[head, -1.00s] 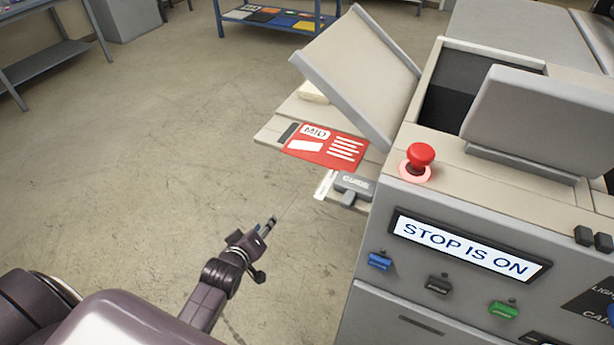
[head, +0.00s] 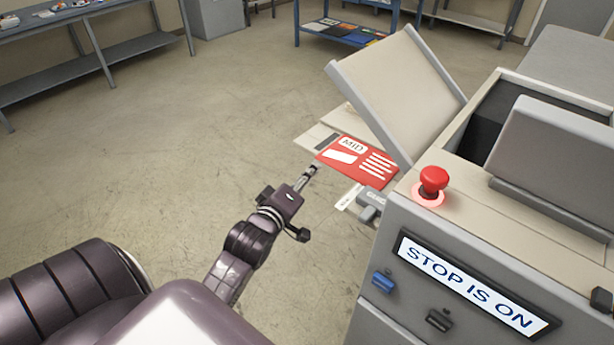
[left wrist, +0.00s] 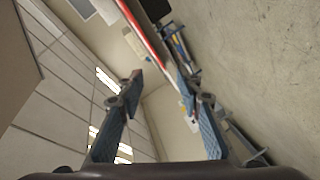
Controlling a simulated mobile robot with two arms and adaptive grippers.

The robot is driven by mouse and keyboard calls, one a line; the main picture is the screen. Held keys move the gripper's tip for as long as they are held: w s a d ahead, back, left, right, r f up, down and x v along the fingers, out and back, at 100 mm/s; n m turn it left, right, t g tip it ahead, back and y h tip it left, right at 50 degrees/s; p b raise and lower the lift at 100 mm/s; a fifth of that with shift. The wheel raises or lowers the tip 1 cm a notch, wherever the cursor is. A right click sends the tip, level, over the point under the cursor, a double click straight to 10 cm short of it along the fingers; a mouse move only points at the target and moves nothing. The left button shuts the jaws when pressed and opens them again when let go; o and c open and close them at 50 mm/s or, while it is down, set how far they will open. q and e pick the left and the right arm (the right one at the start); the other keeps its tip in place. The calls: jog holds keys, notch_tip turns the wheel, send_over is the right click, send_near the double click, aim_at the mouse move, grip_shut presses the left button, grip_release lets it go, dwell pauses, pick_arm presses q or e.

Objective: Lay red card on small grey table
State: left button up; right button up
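The red card (head: 358,161), marked MID with white lines, lies on the beige feed shelf (head: 317,137) at the machine's left side. Its near left edge extends toward my left gripper (head: 311,171), which is just in front of that edge in the head view. In the left wrist view the left gripper (left wrist: 160,82) has its two blue-padded fingers apart with nothing between the pads. The card (left wrist: 146,35) shows there as a thin red strip beyond the fingertips. I cannot tell whether a grey table (head: 100,62) at upper left is the small one. My right gripper is out of view.
The machine's raised cover (head: 395,88) leans over the card's right side. A grey guide block (head: 370,203) sits near the card's front corner. A red stop button (head: 433,182) is on the machine top. A blue rack (head: 345,30) stands behind. Floor at left is clear.

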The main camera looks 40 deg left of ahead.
aim_at(320, 160)
pick_arm(q)
jog(key=p+x, duration=0.1)
jog(key=x, duration=0.6)
jog(key=shift+w, duration=0.25)
grip_shut()
